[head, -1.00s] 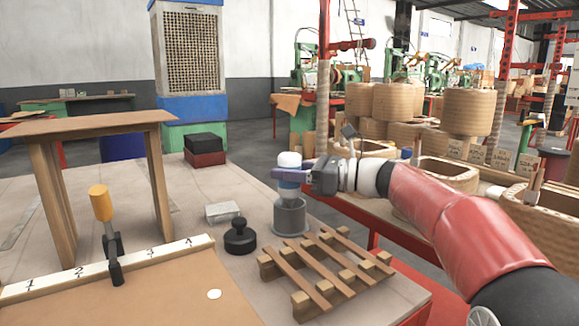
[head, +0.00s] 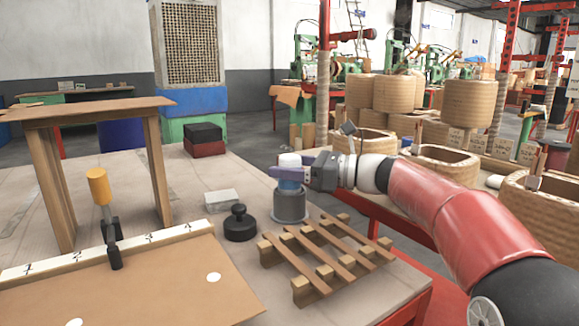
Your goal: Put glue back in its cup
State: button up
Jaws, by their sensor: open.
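The glue bottle (head: 290,160) has a white cap and a blue-grey body. It stands upright with its lower part in the grey metal cup (head: 289,207) on the table. My gripper (head: 288,174) is level with the bottle, just below its cap, with its fingers around the body. The jaws are open. The bottle's base is hidden inside the cup, and the far finger is mostly hidden.
A wooden slatted rack (head: 325,258) lies right in front of the cup. A black knobbed weight (head: 239,224) and a pale block (head: 222,200) stand to its left. A wooden stand (head: 90,112) and a yellow-handled tool (head: 100,187) are farther left.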

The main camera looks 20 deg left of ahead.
notch_tip(320, 180, up, 20)
jog(key=p, duration=0.6)
dwell(0.6)
jog(key=s+d+f+n+t+h, duration=0.3)
jog(key=s+d+f+n+h, duration=0.6)
jog(key=s+d+f, duration=0.5)
jog(key=s+d+f+n+t+h, duration=0.3)
jog(key=s+d+f+n+h, duration=0.5)
jog(key=s+d+f, duration=0.6)
jog(key=d+f+h, duration=0.1)
jog(key=d+f, duration=0.5)
jog(key=f, duration=0.2)
jog(key=shift+d+f+n, duration=0.15)
jog(key=shift+f+n, duration=0.1)
jog(key=shift+n, duration=0.15)
